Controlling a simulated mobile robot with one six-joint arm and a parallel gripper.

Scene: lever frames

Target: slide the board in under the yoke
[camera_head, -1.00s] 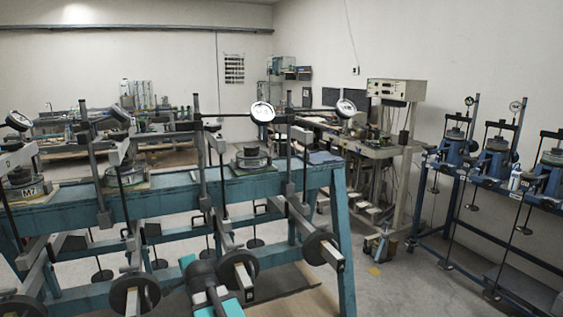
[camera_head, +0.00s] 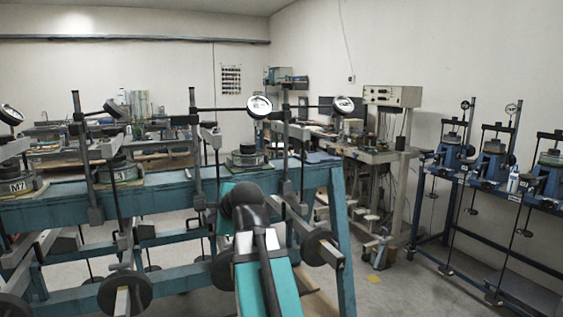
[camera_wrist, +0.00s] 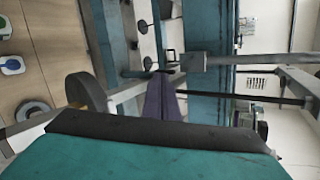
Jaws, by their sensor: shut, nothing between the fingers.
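My gripper (camera_wrist: 163,74) shows in the wrist view as two dark fingers shut together with nothing between them. In the head view my own teal arm hides it. A grey yoke-like frame (camera_head: 286,130) with uprights and a crossbar stands at the right end of the teal bench. A round cell (camera_head: 249,157) sits on a thin tan board (camera_head: 250,170) left of that frame. A flat blue-grey sheet (camera_head: 322,157) lies at the bench's right end. I cannot tell which flat piece is the task's board. In the wrist view a grey block (camera_wrist: 192,62) is just beyond the fingertips.
The teal bench (camera_head: 160,196) carries several lever frames with dial gauges. Round black weights (camera_head: 317,248) and lever arms stick out in front, close to my arm. Blue stands (camera_head: 492,165) line the right wall.

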